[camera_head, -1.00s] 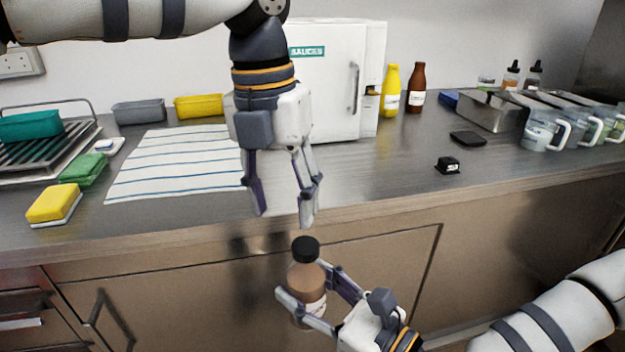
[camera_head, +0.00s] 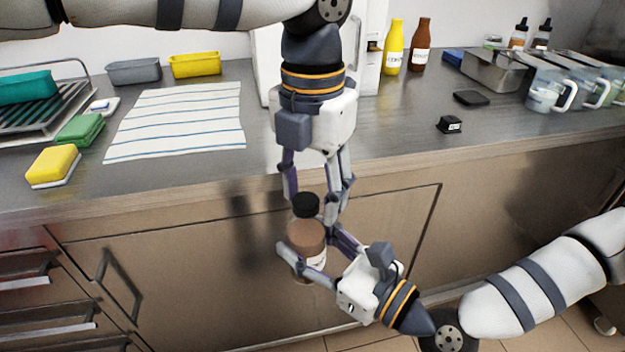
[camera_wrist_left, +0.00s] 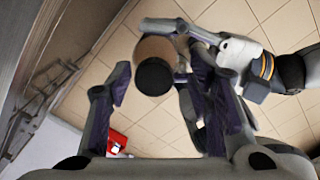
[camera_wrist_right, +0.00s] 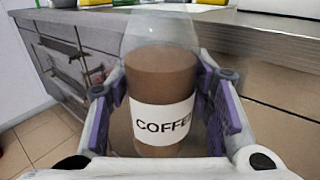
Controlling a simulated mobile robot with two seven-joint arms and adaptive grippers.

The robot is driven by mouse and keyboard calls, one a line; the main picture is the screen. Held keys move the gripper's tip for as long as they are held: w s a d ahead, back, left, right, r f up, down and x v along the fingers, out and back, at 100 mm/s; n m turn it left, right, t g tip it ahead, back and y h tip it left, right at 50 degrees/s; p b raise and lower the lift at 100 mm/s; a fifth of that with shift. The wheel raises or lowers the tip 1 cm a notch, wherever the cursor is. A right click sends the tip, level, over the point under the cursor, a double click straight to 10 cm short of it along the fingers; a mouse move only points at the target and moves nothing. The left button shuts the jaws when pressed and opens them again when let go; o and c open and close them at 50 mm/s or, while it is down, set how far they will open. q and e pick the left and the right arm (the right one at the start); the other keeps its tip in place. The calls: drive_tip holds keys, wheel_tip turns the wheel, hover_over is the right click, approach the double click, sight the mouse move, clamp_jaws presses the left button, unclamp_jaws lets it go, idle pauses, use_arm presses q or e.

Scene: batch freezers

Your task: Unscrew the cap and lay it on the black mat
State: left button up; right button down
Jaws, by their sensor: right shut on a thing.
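A clear bottle of brown contents (camera_head: 307,240) with a black cap (camera_head: 306,205) is held upright in front of the counter edge. My right gripper (camera_head: 308,246) is shut on the bottle's body; the right wrist view shows its "COFFEE" label (camera_wrist_right: 160,124) between the fingers. My left gripper (camera_head: 311,209) points down from above, fingers apart on either side of the cap. In the left wrist view, the cap (camera_wrist_left: 153,77) lies between the open fingers, with gaps beside it. The black mat (camera_head: 471,98) lies flat and bare on the counter at the right.
A small black box (camera_head: 449,124) sits nearer the counter edge than the mat. A metal tray (camera_head: 492,72) and clear jugs (camera_head: 545,95) stand behind and right. A striped cloth (camera_head: 178,122) and sponges (camera_head: 54,166) lie on the left. The counter around the mat is mostly clear.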

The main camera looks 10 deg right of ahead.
use_arm(q)
drive_tip(key=shift+s, duration=0.1)
clamp_jaws()
drive_tip(key=n, duration=0.8)
drive_tip(key=shift+w+a, duration=0.1)
drive_tip(key=shift+w, duration=0.2)
drive_tip(key=n, duration=0.4)
drive_tip(key=shift+a, duration=0.15)
drive_tip(key=n, duration=0.5)
drive_tip(key=shift+w+a, duration=0.1)
drive_tip(key=shift+a, duration=0.05)
drive_tip(key=n, duration=0.4)
drive_tip(key=shift+a+r, duration=0.1)
drive_tip(key=shift+a, duration=0.1)
drive_tip(key=n, duration=0.4)
drive_tip(key=shift+a, duration=0.1)
drive_tip(key=n, duration=0.4)
drive_tip(key=shift+s+a, duration=0.1)
drive_tip(key=shift+s, duration=0.1)
drive_tip(key=n, duration=0.5)
drive_tip(key=shift+a, duration=0.1)
